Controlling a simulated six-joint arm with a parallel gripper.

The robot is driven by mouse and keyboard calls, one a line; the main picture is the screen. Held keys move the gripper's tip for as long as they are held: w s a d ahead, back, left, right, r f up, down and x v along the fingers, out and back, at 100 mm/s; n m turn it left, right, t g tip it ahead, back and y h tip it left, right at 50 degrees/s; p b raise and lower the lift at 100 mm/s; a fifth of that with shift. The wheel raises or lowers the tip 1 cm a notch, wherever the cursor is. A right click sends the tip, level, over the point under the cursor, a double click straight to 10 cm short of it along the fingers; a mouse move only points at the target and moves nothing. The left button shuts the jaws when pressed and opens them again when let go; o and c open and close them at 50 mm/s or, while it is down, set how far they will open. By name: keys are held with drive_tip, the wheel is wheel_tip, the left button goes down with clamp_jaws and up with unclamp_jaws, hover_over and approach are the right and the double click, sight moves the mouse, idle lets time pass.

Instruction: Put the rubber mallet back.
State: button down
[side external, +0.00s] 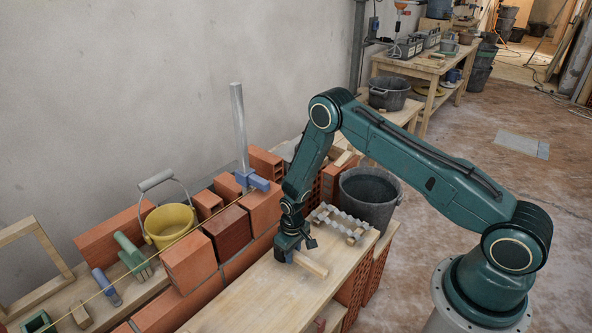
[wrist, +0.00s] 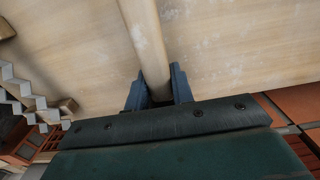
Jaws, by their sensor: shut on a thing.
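My gripper (side external: 288,243) is low over the light wooden board (side external: 245,295). It is shut on a pale wooden handle (side external: 312,264), which I take to be the rubber mallet's. In the wrist view the handle (wrist: 145,40) runs from the top edge down between the two blue fingers of my gripper (wrist: 158,90). No mallet head can be made out in either view. I cannot tell whether the handle touches the board. A grey zigzag metal piece (side external: 347,222) lies on the board to the right of my gripper, and shows at the left of the wrist view (wrist: 22,90).
Red bricks (side external: 188,258) form a low wall left of the board. A yellow bucket (side external: 170,225), a green-handled tool (side external: 131,252) and a blue clamp with an upright bar (side external: 240,125) stand along it. A dark bucket (side external: 370,200) stands behind the board. The board's front part is clear.

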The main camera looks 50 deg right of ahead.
drive_tip(key=shift+f, duration=0.1)
drive_tip(key=c, duration=1.2)
unclamp_jaws()
wheel_tip(320, 180, up, 12)
